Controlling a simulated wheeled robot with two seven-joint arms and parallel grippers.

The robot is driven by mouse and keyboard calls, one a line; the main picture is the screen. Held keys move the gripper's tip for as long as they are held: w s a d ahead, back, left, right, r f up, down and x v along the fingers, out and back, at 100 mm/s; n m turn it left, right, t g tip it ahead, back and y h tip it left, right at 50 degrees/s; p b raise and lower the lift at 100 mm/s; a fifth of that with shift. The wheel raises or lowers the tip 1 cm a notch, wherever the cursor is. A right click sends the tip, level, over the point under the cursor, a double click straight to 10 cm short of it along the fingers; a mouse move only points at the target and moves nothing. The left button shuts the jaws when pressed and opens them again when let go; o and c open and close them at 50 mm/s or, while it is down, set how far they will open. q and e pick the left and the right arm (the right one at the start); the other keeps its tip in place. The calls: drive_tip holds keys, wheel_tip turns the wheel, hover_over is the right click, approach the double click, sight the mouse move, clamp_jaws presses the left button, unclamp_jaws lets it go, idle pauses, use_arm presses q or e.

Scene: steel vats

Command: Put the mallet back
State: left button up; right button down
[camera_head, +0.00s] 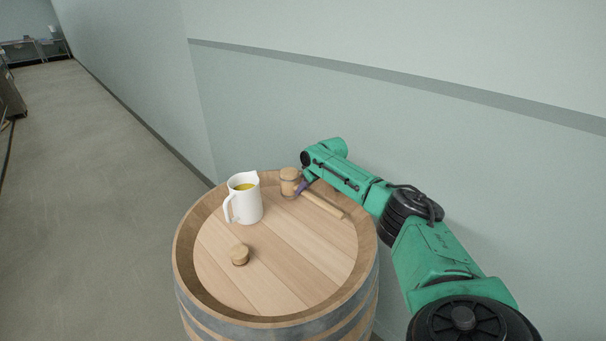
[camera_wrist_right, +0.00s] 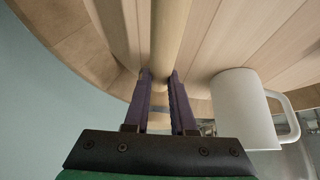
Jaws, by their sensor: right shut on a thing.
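The wooden mallet (camera_head: 322,204) is at the back right of the barrel top, its head beside the white jug and its handle pointing to the lower right. My right gripper (camera_head: 304,186) is at the mallet's handle close to the head. In the right wrist view the purple fingers of my right gripper (camera_wrist_right: 161,95) are shut on the pale mallet handle (camera_wrist_right: 170,35), one on each side. I cannot tell whether the mallet touches the barrel top. My left gripper is not in view.
The barrel (camera_head: 190,278) has a raised rim around its plank top. A white jug (camera_head: 246,206) with yellow liquid stands left of the mallet, also close by in the right wrist view (camera_wrist_right: 243,108). A small wooden bung (camera_head: 240,255) lies nearer the front. A wall stands behind.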

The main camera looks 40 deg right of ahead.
sight(316, 197)
drive_tip(key=shift+w+d+f, duration=0.1)
drive_tip(key=shift+f, duration=0.35)
drive_tip(key=c, duration=0.8)
unclamp_jaws()
drive_tip(key=shift+f, duration=0.1)
drive_tip(key=shift+o, duration=0.2)
drive_tip(key=shift+s, duration=0.2)
drive_tip(key=shift+s+r, duration=0.15)
drive_tip(key=shift+r, duration=0.2)
drive_tip(key=b+v, duration=0.2)
drive_tip(key=v, duration=0.8)
drive_tip(key=shift+s+r+b, duration=0.15)
drive_tip(key=shift+s+b, duration=0.05)
drive_tip(key=shift+b, duration=0.2)
drive_tip(key=shift+s+r, duration=0.15)
drive_tip(key=shift+r, duration=0.3)
